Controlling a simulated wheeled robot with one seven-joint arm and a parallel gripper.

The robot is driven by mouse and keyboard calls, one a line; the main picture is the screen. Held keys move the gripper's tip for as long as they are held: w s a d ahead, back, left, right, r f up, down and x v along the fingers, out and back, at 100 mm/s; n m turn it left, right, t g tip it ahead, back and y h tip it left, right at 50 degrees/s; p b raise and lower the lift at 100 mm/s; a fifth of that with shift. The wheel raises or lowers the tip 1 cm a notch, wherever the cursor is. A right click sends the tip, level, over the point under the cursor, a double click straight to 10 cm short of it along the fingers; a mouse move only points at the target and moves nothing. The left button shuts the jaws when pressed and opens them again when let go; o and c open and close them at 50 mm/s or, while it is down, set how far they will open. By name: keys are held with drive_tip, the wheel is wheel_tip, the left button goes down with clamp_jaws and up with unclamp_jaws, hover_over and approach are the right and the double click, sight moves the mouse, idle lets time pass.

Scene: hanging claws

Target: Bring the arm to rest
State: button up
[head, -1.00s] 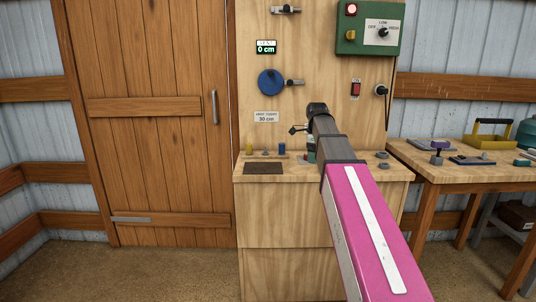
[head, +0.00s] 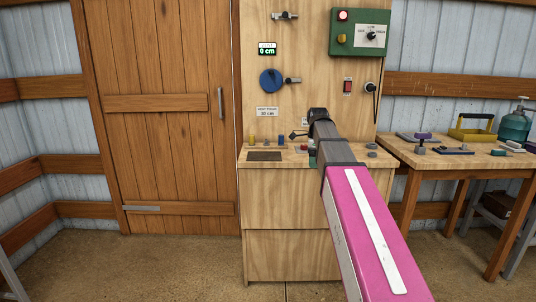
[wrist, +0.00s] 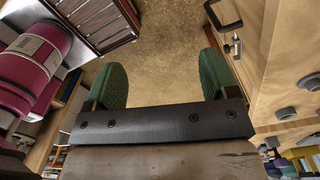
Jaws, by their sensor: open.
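My arm reaches forward in the head view, with its pink link at the lower right and its dark wrist in front of the wooden bench. My gripper (wrist: 164,76) shows in the wrist view as two green pads set wide apart, with only brown floor visible between them. It is open and empty. In the head view my gripper (head: 298,134) is small, near the panel above the bench top, and its fingers are hard to make out.
The wooden bench (head: 290,205) with its upright panel stands ahead. A dark plate (head: 265,156) and several small parts lie on it. A green control box (head: 360,33) is on the panel. A side table (head: 470,165) stands right, a wooden door (head: 160,110) left. Floor at the left front is clear.

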drive_tip(key=s+f+n, duration=0.7)
drive_tip(key=f, duration=0.4)
drive_tip(key=s+f+n, duration=0.7)
drive_tip(key=f, duration=0.5)
drive_tip(key=s+f+n, duration=0.7)
drive_tip(key=f, duration=0.5)
